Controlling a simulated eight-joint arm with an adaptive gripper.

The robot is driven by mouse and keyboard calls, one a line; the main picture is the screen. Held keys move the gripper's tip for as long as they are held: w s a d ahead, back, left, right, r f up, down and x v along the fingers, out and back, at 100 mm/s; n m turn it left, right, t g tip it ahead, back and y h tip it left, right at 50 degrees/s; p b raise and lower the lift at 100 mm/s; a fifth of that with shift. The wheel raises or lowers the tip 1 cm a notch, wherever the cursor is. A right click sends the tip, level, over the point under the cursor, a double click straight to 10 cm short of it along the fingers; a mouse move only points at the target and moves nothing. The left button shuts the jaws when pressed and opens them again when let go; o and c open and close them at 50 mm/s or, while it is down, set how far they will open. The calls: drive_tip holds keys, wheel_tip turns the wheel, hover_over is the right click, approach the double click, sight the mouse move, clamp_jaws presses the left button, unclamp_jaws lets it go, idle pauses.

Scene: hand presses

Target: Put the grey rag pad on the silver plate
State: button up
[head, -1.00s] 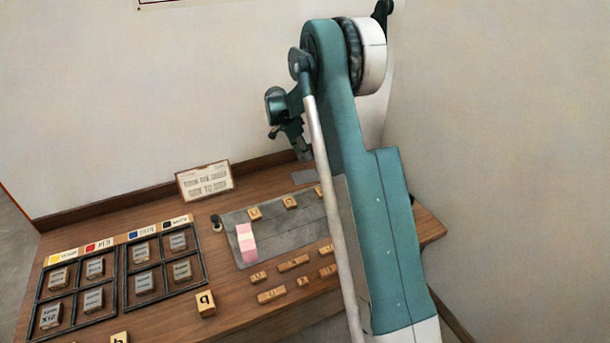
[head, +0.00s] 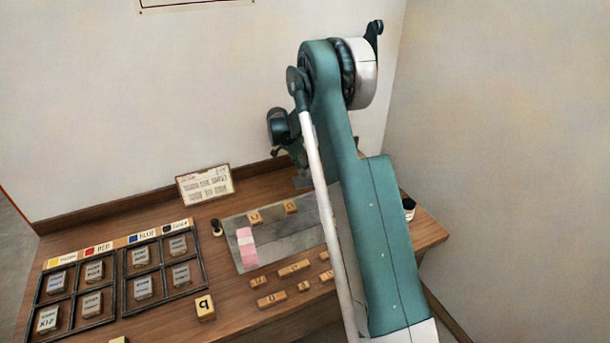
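My gripper (head: 296,160) hangs near the back edge of the table, left of my arm, pointing down. Its fingers are small and dark, so I cannot tell whether they are open or hold anything. A small flat grey piece (head: 302,183) lies at the back of the table just below the gripper, partly hidden by my arm. I cannot tell whether it is the rag pad or the silver plate. A larger grey board (head: 285,238) lies in front of it, its right side hidden by my arm. A pink and white block (head: 246,248) rests on its left part.
Wooden letter blocks (head: 296,267) lie on and before the board. Dark divided trays (head: 118,285) with grey-topped blocks stand at left. A sign (head: 205,184) stands at the back. A small dark knob (head: 216,227) and a dark-topped jar (head: 409,208) flank the board.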

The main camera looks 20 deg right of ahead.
drive_tip(key=shift+f, duration=1.55)
drive_tip(key=shift+f, duration=0.15)
drive_tip(key=o, duration=0.8)
drive_tip(key=p+v, duration=0.1)
drive_tip(key=v, duration=1.1)
drive_tip(key=shift+a+r, duration=0.1)
drive_tip(key=shift+r, duration=0.2)
